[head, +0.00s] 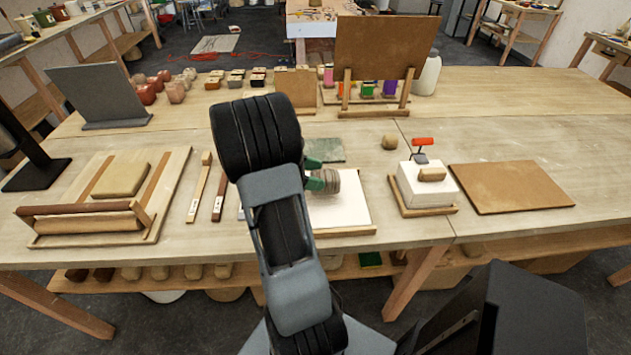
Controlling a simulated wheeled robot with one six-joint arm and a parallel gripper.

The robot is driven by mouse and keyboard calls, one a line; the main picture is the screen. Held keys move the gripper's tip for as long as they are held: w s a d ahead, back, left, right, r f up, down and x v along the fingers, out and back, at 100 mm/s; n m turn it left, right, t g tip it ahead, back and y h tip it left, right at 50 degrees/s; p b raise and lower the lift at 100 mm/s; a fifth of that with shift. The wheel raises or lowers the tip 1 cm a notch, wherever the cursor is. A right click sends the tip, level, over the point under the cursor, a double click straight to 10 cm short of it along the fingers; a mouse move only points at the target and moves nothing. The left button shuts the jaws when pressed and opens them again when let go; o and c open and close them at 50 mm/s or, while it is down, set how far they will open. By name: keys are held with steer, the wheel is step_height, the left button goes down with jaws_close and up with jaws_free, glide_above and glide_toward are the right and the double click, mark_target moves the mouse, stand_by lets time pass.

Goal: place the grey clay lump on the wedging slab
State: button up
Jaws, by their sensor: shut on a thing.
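The wedging slab (348,212) looks like a white slab in a wooden frame, near the front edge of the table in the head view. My arm hides its left part. My gripper (322,178), with green fingers, is over the slab's back part and is shut on the grey clay lump (330,183). The lump looks grey-brown and rounded, and is partly hidden by the fingers. I cannot tell whether it touches the slab or hangs just above it.
A tan ball (390,142) lies behind. A brown board (510,188) is at right, a slab roller (80,222) at left. A green-grey tile (328,150) lies behind the gripper.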

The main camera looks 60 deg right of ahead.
steer(key=shift+f, duration=1.45)
steer(key=shift+f, duration=0.1)
steer(key=o, duration=1.3)
steer(key=shift+f, duration=0.1)
steer(key=shift+c, duration=0.2)
